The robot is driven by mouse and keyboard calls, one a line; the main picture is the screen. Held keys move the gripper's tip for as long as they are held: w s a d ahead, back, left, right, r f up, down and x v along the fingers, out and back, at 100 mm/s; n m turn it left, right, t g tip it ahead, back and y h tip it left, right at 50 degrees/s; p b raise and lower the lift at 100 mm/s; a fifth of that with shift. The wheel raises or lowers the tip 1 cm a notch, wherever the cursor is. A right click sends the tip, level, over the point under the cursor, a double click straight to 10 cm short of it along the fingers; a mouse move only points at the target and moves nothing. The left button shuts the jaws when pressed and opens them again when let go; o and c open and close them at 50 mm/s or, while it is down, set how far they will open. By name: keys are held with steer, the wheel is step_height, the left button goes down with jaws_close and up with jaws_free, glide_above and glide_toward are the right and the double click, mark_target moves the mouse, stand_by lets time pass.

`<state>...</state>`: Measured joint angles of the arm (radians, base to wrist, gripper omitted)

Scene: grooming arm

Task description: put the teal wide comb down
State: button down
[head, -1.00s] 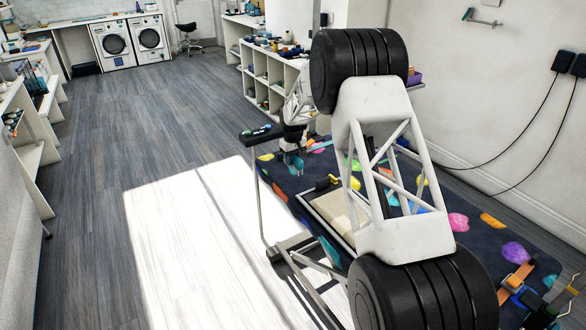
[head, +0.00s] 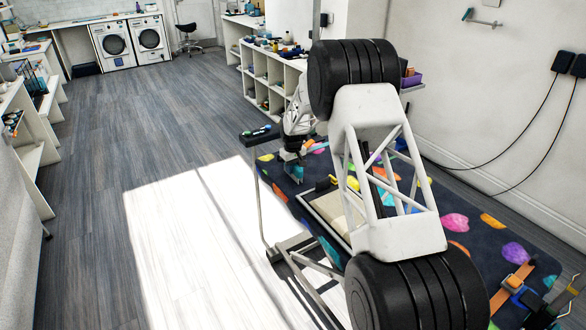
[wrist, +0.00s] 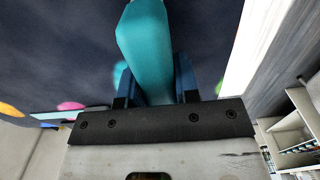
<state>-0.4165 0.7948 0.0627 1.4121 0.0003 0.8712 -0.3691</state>
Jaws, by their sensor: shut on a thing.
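In the wrist view, my gripper (wrist: 157,82) is shut on the teal wide comb (wrist: 147,42). The comb stands out past the dark blue fingers as a smooth teal bar, over a blurred dark surface. In the head view, my gripper (head: 291,172) is low over the far left part of the dark mat (head: 458,185) with coloured patches. The comb is too small and too much covered there to make out clearly. I cannot tell whether it touches the mat.
A pale framed panel (head: 327,207) lies on the mat nearer me. A white cubby shelf (head: 272,78) stands behind. Orange and blue straps (head: 517,283) lie at the lower right.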

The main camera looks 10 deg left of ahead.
steer(key=c, duration=0.8)
jaws_free()
steer(key=shift+f, duration=0.1)
steer(key=shift+c, duration=0.2)
step_height(320, 180, up, 12)
steer(key=shift+r, duration=0.15)
stand_by(0.7)
